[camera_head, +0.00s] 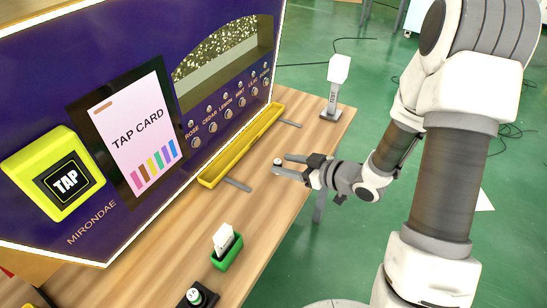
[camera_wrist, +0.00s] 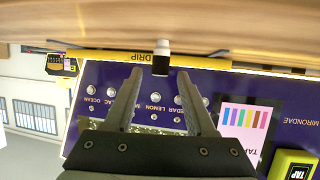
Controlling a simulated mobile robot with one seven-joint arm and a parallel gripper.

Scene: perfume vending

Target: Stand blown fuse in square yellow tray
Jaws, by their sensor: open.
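My gripper (camera_head: 281,165) is open and low over the wooden counter, its fingers pointing at the machine. A small white-and-black piece (camera_head: 277,161) stands at the fingertips. In the wrist view, which is upside down, this piece (camera_wrist: 162,46) shows between and just beyond the fingertips (camera_wrist: 160,73), with no visible contact. I cannot tell if it is the blown fuse. A long yellow drip tray (camera_head: 210,180) runs along the machine's foot, and it also shows in the wrist view (camera_wrist: 110,56). I make out no square yellow tray for certain.
The purple vending machine (camera_head: 60,110) borders the counter (camera_head: 170,230). A green holder (camera_head: 228,259) with a white item and a black stand (camera_head: 205,302) are near the front. Grey bars stick out from the drip tray.

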